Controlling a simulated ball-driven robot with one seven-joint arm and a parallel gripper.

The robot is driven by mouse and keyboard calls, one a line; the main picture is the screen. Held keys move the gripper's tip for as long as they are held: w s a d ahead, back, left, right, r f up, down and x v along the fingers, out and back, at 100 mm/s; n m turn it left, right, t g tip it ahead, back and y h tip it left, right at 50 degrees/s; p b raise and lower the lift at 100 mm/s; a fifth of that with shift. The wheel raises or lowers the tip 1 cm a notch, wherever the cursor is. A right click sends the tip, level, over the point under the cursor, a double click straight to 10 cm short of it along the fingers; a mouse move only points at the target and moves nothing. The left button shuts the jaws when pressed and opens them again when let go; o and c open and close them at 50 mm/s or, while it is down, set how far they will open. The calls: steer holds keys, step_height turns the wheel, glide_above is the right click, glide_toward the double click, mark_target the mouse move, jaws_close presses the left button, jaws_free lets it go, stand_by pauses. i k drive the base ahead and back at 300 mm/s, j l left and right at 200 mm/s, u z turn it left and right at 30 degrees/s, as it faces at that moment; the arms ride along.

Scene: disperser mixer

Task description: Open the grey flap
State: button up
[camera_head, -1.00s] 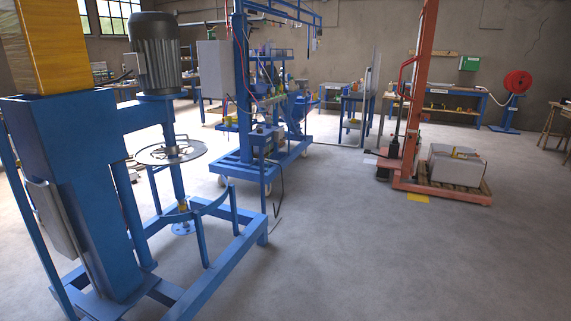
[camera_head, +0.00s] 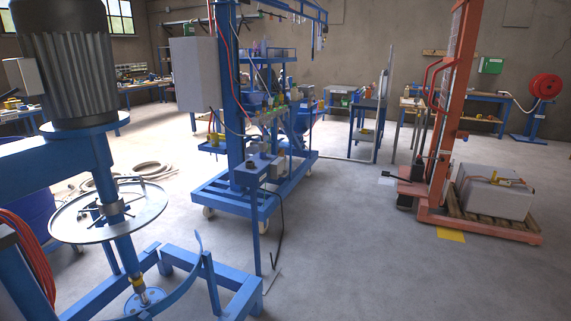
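I see nothing that I can clearly tell is the grey flap. The disperser mixer stands at the left, with a dark ribbed motor (camera_head: 68,65) on a blue arm (camera_head: 60,168). Below it is a round metal disc (camera_head: 110,212) on a blue shaft (camera_head: 127,252). A flat grey cabinet (camera_head: 195,75) is mounted on the blue wheeled frame (camera_head: 229,190) behind the mixer. I cannot tell whether its front opens. My gripper is not in view.
The mixer's blue floor frame (camera_head: 212,268) blocks the lower left. A red-orange lift (camera_head: 452,100) with a grey block (camera_head: 493,195) on a pallet stands at the right. Workbenches line the back wall. The grey floor is free at the lower middle and right.

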mark_target(281, 169)
steer(key=i+l, duration=0.1)
steer(key=i, duration=1.9)
steer(key=i+u, duration=0.3)
steer(key=i, duration=0.2)
steer(key=i+l+u, duration=0.2)
steer(key=i+u, duration=0.15)
steer(key=i+l+u, duration=0.3)
steer(key=i, duration=0.25)
